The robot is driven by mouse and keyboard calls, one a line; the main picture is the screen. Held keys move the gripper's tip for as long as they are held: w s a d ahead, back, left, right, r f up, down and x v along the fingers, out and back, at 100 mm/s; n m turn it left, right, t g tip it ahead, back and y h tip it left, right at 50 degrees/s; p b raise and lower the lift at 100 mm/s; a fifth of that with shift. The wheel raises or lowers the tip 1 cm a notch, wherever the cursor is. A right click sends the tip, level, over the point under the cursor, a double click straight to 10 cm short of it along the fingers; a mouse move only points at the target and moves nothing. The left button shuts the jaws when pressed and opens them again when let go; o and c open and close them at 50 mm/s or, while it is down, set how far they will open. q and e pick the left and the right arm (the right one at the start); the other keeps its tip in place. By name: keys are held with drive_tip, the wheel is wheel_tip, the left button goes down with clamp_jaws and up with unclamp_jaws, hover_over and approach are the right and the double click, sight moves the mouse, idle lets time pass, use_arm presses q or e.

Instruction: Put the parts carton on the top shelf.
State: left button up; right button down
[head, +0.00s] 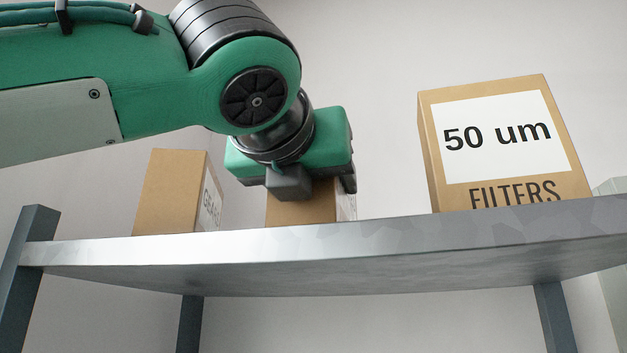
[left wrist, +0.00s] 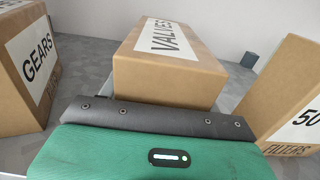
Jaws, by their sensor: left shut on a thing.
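My left gripper (head: 318,188) is shut on a cardboard carton (head: 298,212) at the middle of the shelf (head: 330,246). In the left wrist view this carton (left wrist: 165,80) bears a white label reading VALVES. The dark finger bar (left wrist: 150,117) runs across its near end. In the head view the shelf's front edge hides the carton's bottom, so I cannot tell whether it touches the shelf. My right gripper is in neither view.
A GEARS carton (head: 170,192) stands to the left on the shelf, and a larger 50 um FILTERS carton (head: 431,150) stands to the right. Gaps show on both sides of the held carton. Dark posts (head: 30,260) support the shelf.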

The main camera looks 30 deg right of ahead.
use_arm(q)
drive_tip(key=o, duration=1.6)
drive_tip(key=shift+b+v, duration=2.1)
drive_tip(key=shift+v, duration=3.9)
